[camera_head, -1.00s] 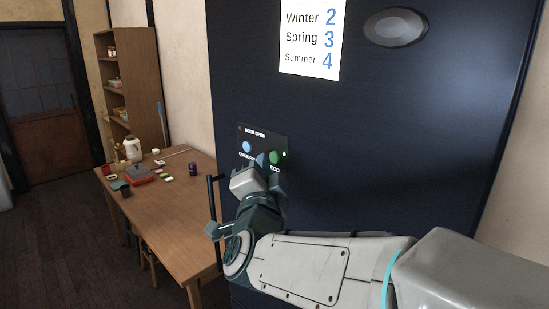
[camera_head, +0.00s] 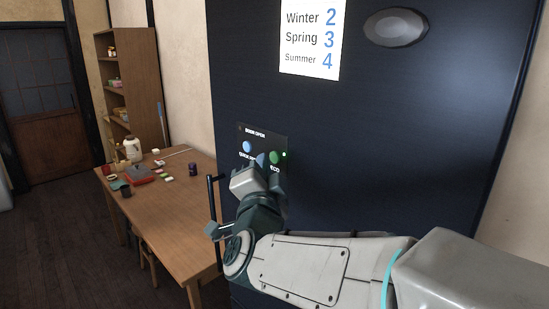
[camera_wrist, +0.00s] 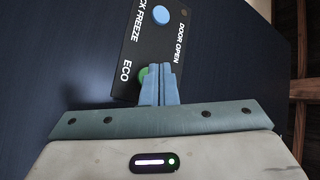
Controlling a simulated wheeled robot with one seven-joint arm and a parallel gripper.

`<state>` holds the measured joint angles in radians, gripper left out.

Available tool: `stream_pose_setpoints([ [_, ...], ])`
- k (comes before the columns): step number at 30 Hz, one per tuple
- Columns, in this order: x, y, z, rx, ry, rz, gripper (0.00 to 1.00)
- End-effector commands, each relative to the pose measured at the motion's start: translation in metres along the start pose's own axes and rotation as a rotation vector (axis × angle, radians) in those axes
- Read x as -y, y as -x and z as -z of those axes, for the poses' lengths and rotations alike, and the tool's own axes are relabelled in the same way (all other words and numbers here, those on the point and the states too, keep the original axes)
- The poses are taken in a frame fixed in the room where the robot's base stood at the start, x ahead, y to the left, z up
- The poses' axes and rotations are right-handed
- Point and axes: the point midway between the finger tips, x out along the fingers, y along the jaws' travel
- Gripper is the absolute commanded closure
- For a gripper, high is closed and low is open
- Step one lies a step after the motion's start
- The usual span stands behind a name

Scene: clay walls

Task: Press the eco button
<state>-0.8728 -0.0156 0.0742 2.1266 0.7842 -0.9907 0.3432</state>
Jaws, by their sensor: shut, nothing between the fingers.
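The green eco button (camera_head: 275,157) sits on a black control panel (camera_head: 265,133) on the dark cabinet front. A small bright light (camera_head: 284,154) shows beside it. My gripper (camera_head: 262,160) is shut and empty, with its fingertips at the panel just left of the green button in the head view. In the wrist view the shut blue fingers (camera_wrist: 160,70) cover part of the green button (camera_wrist: 143,74), next to the word ECO. The frames do not show clearly whether the fingertips touch the button.
A blue quick freeze button (camera_wrist: 161,18) is on the same panel, near a DOOR OPEN label. A vertical handle (camera_head: 212,215) stands left of my wrist. A wooden table (camera_head: 165,205) with small items is at the left. A season sign (camera_head: 311,40) hangs above.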

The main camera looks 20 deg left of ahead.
Motion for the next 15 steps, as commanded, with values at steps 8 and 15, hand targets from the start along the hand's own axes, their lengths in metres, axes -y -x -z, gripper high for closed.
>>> stream_pose_setpoints([
  [8, -0.0007, -0.0003, 0.0002, 0.0, 0.0, 0.0, 1.0],
  [15, -0.0055, -0.0051, 0.0037, -0.001, -0.001, 0.0, 1.0],
])
